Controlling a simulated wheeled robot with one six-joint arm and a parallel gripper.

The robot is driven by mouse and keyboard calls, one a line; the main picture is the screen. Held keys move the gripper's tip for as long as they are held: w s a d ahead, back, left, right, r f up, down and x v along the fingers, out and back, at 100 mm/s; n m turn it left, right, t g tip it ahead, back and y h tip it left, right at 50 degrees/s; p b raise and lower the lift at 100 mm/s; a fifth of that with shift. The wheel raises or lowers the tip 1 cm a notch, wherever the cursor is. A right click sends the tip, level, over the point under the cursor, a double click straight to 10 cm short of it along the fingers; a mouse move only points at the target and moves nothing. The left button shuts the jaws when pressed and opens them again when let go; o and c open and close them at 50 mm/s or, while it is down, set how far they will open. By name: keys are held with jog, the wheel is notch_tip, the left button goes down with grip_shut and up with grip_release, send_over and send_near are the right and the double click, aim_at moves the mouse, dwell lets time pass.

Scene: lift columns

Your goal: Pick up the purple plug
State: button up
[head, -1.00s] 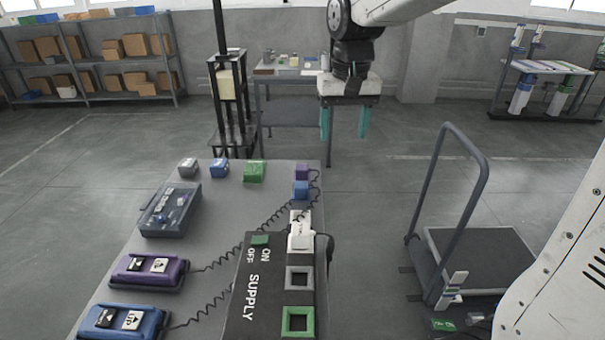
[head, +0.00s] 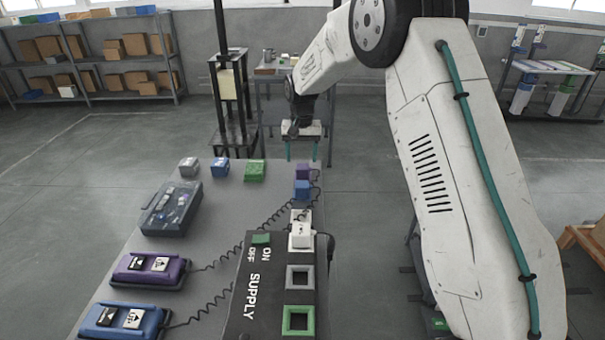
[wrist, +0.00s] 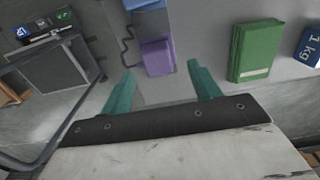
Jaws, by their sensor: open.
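The purple plug (head: 303,171) sits near the far right edge of the grey table, just beyond the blue plug (head: 302,189). Curly cords run beside them. In the wrist view the purple plug (wrist: 157,58) lies ahead of my gripper, between the lines of its two fingers, with the blue plug (wrist: 150,24) beyond it. My gripper (head: 302,152) has two teal fingers set apart and nothing between them. It also shows in the wrist view (wrist: 160,78). In the head view it is at the table's far edge, behind the purple plug.
Green (head: 255,171), blue (head: 219,172) and grey (head: 189,167) blocks stand along the far edge. The black supply box (head: 262,290), a clear-lidded case (head: 171,208), and purple (head: 150,271) and blue (head: 125,320) devices occupy the table. The table's middle is clear.

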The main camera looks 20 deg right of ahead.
aim_at(303, 166)
notch_tip(303, 166, down, 5)
jog(key=shift+s+d+f, duration=0.1)
jog(key=shift+d+f, duration=0.05)
jog(key=c, duration=1)
notch_tip(303, 166, up, 10)
jog(key=shift+r, duration=0.1)
